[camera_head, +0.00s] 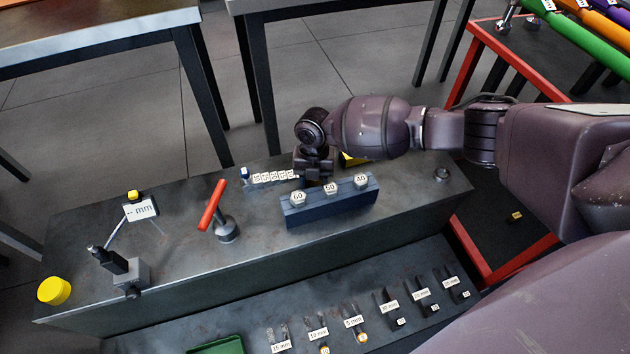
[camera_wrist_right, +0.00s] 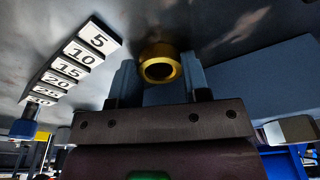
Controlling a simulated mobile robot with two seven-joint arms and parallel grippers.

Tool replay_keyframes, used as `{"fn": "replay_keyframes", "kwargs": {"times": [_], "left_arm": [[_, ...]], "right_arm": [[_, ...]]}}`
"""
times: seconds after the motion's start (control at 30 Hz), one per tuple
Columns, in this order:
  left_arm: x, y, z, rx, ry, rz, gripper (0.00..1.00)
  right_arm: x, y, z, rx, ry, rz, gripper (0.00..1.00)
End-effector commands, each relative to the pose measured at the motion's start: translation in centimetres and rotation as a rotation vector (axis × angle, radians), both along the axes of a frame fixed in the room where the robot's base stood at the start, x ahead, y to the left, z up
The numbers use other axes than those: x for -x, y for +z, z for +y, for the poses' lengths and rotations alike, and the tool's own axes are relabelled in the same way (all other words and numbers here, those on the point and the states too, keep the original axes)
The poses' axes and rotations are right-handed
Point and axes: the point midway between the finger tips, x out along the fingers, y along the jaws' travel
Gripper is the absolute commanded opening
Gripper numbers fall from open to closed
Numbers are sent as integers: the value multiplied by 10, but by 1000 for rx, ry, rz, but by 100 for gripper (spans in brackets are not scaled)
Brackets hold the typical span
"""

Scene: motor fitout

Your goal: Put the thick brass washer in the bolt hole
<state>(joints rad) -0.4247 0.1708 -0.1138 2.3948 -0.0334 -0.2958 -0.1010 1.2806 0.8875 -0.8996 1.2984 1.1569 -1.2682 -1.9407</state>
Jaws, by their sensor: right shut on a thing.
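My right gripper (camera_head: 314,174) is over the bench, behind the blue block and at the right end of the numbered strip. In the wrist view, the right gripper (camera_wrist_right: 161,82) is shut on a thick brass washer (camera_wrist_right: 160,66). The washer's round opening faces the camera, and a finger stands on each side. The washer is hidden in the head view. I cannot make out the bolt hole in either view. My left gripper is not in view.
The numbered strip (camera_head: 273,176) lies left of the gripper. The blue block (camera_head: 330,206) carries silver pieces marked 60, 50 and 40. A red-handled lever (camera_head: 212,205) and a "mm" display (camera_head: 141,210) stand further left. Labelled parts lie on the lower shelf (camera_head: 245,325).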

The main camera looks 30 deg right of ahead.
Motion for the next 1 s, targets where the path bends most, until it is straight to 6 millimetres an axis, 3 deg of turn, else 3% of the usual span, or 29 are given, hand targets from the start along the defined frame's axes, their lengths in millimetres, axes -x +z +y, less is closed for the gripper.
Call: {"fn": "replay_keyframes", "kwargs": {"times": [0.17,0.7,1.0], "left_arm": [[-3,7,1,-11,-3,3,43],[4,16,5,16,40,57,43],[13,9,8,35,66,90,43]], "right_arm": [[-3,24,0,-1,0,-9,12],[-3,158,0,-1,1,-14,12],[-1,195,0,-1,0,-6,12]]}}
